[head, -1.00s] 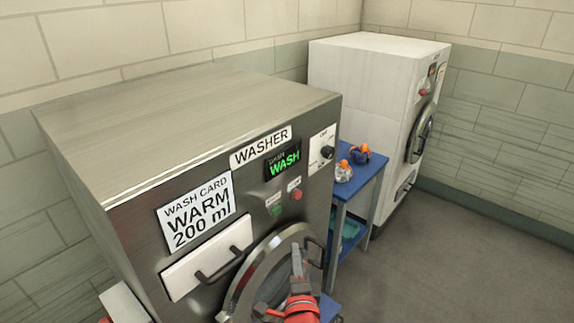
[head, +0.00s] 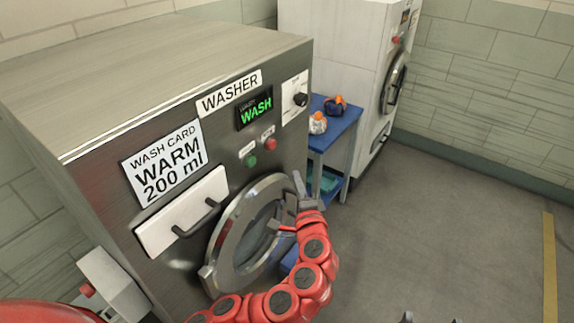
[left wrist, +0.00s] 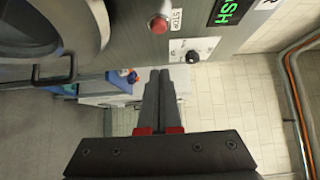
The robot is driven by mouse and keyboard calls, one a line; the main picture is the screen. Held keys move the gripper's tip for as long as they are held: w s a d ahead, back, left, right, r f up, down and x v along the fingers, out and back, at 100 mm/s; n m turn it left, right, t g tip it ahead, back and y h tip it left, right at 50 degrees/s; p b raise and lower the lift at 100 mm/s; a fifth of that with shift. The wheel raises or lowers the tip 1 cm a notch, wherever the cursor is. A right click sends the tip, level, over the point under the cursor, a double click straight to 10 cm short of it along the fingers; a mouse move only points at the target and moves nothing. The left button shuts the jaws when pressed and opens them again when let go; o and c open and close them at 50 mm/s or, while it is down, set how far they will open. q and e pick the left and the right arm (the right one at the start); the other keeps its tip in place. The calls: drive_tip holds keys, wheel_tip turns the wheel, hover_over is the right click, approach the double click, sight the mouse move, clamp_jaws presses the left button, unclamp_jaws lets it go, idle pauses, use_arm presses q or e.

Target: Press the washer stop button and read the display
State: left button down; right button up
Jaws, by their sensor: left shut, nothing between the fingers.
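The washer (head: 110,85) is a steel machine at left in the head view. Its red stop button (head: 271,144) sits right of a green button (head: 251,160); it also shows beside a STOP label in the left wrist view (left wrist: 158,26). The display (head: 255,109) above reads "WASH" in green; a smaller line over it is hard to read. My left gripper (head: 298,176) is shut and empty in front of the round door's right side, below and right of the stop button, not touching it. Dark tips at the bottom edge, perhaps my right gripper (head: 430,319), barely show.
The washer door (head: 213,250) has a protruding rim and a handle. A drawer (head: 160,232) and a card reading "WARM 200 ml" are on the front. A blue cart (head: 336,130) with two small items and a white machine (head: 350,50) stand to the right. The floor at right is clear.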

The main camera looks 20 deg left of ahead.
sight(272, 145)
use_arm(q)
drive_tip(key=s+a+p+x, duration=0.1)
drive_tip(key=p+x, duration=0.4)
drive_tip(key=x, duration=0.7)
drive_tip(key=shift+a, duration=0.9)
